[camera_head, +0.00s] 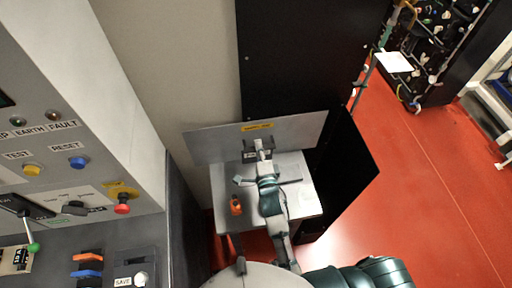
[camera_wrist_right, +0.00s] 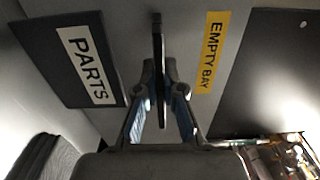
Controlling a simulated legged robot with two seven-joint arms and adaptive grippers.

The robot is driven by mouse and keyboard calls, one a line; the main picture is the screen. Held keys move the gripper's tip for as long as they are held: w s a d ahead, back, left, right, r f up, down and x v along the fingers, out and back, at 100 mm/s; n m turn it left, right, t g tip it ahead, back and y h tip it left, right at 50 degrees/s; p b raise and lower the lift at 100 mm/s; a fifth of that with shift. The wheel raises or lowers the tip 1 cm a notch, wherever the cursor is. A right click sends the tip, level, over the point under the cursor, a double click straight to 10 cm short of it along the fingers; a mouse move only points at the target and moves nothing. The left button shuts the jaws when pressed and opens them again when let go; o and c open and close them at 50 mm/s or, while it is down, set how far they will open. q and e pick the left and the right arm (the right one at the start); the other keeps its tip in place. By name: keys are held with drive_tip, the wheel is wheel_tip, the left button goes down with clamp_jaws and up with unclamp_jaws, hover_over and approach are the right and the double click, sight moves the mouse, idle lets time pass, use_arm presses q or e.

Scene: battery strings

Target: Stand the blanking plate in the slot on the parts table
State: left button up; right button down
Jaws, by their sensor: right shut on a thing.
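The blanking plate (camera_head: 209,145) is a wide grey sheet with a yellow label, upright at the back of the parts table (camera_head: 307,205). In the right wrist view the plate (camera_wrist_right: 195,112) fills the background, with its "EMPTY BAY" label. My right gripper (camera_head: 262,150) reaches over the table to the plate's near face. In the wrist view, my right gripper (camera_wrist_right: 160,85) is shut on a thin black upright piece in front of the plate, seemingly its handle. The slot and the plate's lower edge are hidden, so I cannot tell whether it is seated. My left gripper is out of view.
A dark "PARTS" sign (camera_wrist_right: 88,62) is left of the fingers. An orange object (camera_head: 236,205) lies on the table's left side. A black panel (camera_head: 305,60) rises behind; another (camera_head: 345,175) stands right. A control cabinet (camera_head: 70,150) is left. Red floor (camera_head: 430,190) is open right.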

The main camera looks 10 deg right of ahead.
drive_tip(key=shift+d+r, duration=0.15)
drive_tip(key=shift+d, duration=0.05)
drive_tip(key=shift+a, duration=0.5)
drive_tip(key=shift+d+f, duration=0.15)
drive_tip(key=shift+f, duration=0.15)
drive_tip(key=c, duration=1.2)
unclamp_jaws()
drive_tip(key=shift+d, duration=0.2)
drive_tip(key=shift+f, duration=0.2)
drive_tip(key=shift+s+a, duration=0.15)
drive_tip(key=shift+s, duration=0.2)
drive_tip(key=s, duration=1.1)
drive_tip(key=shift+s, duration=0.2)
